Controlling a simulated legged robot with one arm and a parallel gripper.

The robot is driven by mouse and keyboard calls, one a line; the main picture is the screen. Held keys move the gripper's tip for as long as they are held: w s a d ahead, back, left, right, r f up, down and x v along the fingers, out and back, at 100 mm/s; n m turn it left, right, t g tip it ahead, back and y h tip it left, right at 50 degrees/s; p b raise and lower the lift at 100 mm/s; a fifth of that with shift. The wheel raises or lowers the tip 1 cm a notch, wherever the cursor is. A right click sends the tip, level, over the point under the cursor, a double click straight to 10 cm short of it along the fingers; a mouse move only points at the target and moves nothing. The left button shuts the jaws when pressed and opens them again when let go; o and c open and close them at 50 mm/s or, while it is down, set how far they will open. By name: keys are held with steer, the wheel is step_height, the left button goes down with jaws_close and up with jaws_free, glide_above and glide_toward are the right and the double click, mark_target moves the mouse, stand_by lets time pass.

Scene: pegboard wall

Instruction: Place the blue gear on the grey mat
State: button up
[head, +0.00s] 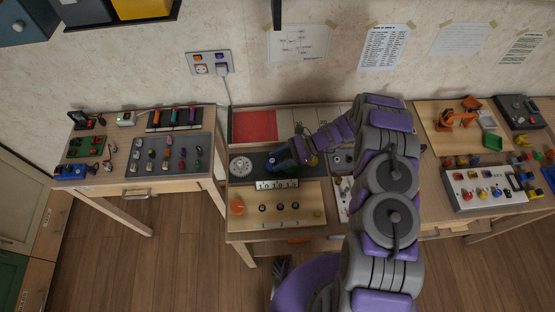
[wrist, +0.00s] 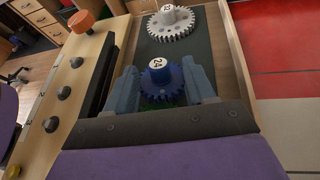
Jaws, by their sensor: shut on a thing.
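The blue gear (wrist: 160,88), with a white hub marked 24, sits between the two fingers of my gripper (wrist: 161,80) in the wrist view. My gripper is shut on it, over the dark board (wrist: 190,52) on the middle table. I cannot tell whether the gear is clear of the board. In the head view my gripper (head: 285,160) is over that board, and the gear is hard to make out. A pale grey mat area (wrist: 299,128) lies beside a red one (wrist: 275,35) to the right in the wrist view; in the head view it is behind my gripper.
A white gear (wrist: 172,28) stands on the dark board, left of my gripper in the head view (head: 240,166). A wooden panel with black knobs and an orange knob (head: 237,207) is in front. Side tables hold many small parts. The wall is close behind.

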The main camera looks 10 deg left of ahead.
mark_target(279, 161)
step_height(279, 161, up, 10)
steer(key=f+p, duration=0.1)
steer(key=p, duration=0.1)
steer(key=w+d+r+m+t, duration=0.4)
steer(key=w+r+m+t, duration=0.45)
steer(key=w+r, duration=0.7)
steer(key=w+d+r+m+t+h, duration=0.25)
steer(key=d+r+m+t, duration=0.3)
steer(key=d+r, duration=0.35)
steer(key=s+d+r+m+t+h, duration=0.4)
steer(key=s+d+r+m+h, duration=0.1)
steer(key=d+r, duration=0.3)
steer(key=shift+s+d+m+h, duration=0.3)
steer(key=shift+d+h, duration=0.05)
steer(key=shift+d, duration=0.45)
steer(key=shift+a+r, duration=0.1)
